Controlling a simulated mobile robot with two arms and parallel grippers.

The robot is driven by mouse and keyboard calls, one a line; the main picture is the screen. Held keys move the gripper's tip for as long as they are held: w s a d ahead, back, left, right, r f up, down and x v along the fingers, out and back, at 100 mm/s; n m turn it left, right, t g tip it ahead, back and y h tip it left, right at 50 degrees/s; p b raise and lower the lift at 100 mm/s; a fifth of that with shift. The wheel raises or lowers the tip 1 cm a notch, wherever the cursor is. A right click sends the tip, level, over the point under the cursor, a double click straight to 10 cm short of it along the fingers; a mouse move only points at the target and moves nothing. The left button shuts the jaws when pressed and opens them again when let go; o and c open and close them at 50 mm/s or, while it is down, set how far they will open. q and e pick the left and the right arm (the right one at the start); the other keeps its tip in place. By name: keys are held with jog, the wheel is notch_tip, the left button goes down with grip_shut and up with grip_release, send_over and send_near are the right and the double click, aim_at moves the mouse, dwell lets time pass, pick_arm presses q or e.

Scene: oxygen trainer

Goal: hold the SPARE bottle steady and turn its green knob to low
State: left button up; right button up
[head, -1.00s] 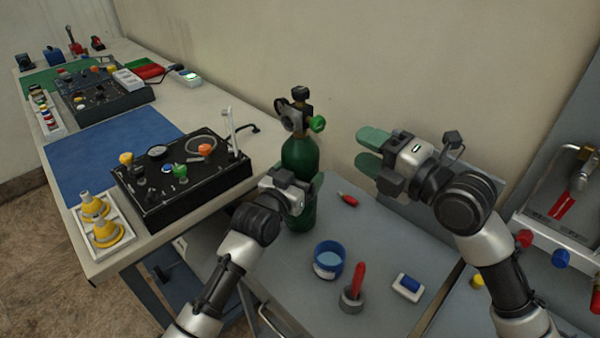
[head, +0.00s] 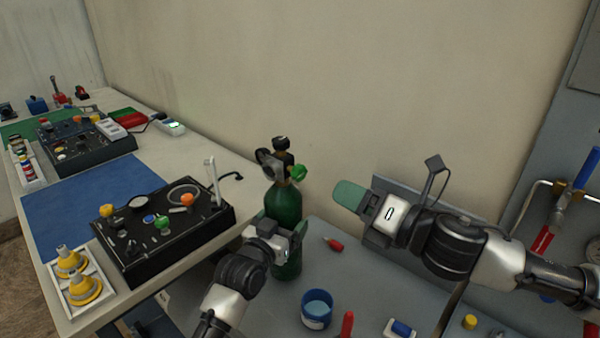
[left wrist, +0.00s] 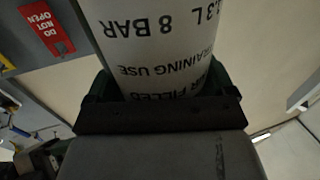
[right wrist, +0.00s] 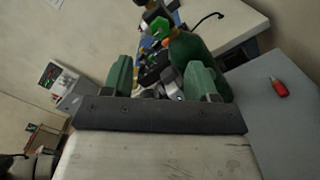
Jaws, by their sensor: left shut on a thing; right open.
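The green bottle (head: 284,208) stands upright on the grey bench, with a dark regulator (head: 270,163) and a green knob (head: 299,173) at its top. My left gripper (head: 289,238) is shut around the bottle's lower body. The left wrist view shows its printed side (left wrist: 160,45) between the fingers; whether it says SPARE cannot be read. My right gripper (head: 352,198) is open and empty, to the right of the bottle and apart from it. In the right wrist view the bottle (right wrist: 188,50) and the green knob (right wrist: 160,27) show beyond the open fingers (right wrist: 160,80).
A black panel (head: 135,258) with knobs stands on the left table. A blue cup (head: 317,312), a red-handled tool (head: 347,325) and a small red item (head: 334,244) are on the grey bench. The wall is close behind the bottle.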

aim_at(303, 174)
jog(key=x, duration=1.2)
jog(key=shift+f, duration=0.1)
jog(key=c, duration=0.9)
jog(key=shift+d, duration=0.1)
jog(key=shift+c, duration=0.2)
